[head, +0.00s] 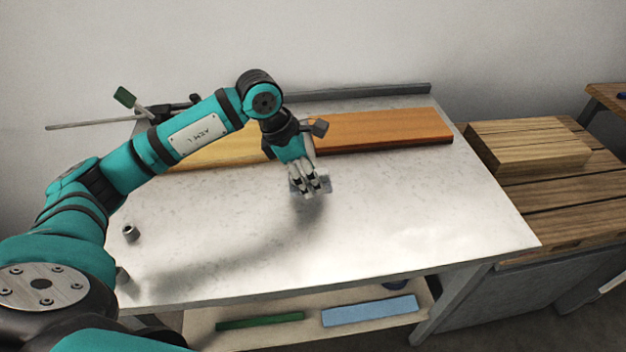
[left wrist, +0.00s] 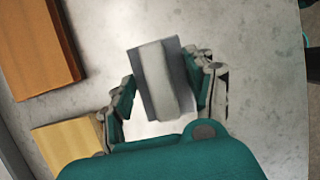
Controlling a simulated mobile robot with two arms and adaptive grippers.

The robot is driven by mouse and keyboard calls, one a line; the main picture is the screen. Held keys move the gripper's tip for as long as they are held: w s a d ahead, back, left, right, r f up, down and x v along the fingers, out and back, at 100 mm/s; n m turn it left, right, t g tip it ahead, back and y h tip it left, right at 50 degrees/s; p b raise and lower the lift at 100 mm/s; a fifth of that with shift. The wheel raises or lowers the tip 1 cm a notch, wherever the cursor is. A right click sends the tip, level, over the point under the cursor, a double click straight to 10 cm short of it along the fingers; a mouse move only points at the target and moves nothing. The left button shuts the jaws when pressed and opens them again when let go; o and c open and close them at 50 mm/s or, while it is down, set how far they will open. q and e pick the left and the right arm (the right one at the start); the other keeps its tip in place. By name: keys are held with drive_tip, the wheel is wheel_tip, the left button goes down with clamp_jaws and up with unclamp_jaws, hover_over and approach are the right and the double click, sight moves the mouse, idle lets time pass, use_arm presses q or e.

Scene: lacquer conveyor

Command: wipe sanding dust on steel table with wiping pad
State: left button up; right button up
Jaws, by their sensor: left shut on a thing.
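My left gripper (head: 311,184) is shut on the grey wiping pad (head: 323,187) over the middle of the steel table (head: 420,220). In the left wrist view the pad (left wrist: 162,80) sits between the two fingers of the gripper (left wrist: 160,88), a grey block with a lighter raised strip. The pad is at or just above the table; I cannot tell whether it touches. Faint grey speckles show on the tabletop, and I cannot tell which are dust. My right gripper is not in view.
An orange-brown board (head: 385,128) and a yellowish board (head: 215,152) lie along the table's back. Small grey cylinders (head: 130,233) stand at the left edge. A wooden block (head: 525,145) lies on a wooden surface at right. The table's front right is clear.

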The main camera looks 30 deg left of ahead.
use_arm(q)
drive_tip(key=shift+a+r, duration=0.1)
drive_tip(key=shift+r, duration=0.5)
drive_tip(key=shift+w+a+r+p, duration=0.1)
drive_tip(key=shift+w+r+p, duration=0.05)
drive_tip(key=shift+r+p, duration=0.5)
drive_tip(key=shift+r, duration=0.8)
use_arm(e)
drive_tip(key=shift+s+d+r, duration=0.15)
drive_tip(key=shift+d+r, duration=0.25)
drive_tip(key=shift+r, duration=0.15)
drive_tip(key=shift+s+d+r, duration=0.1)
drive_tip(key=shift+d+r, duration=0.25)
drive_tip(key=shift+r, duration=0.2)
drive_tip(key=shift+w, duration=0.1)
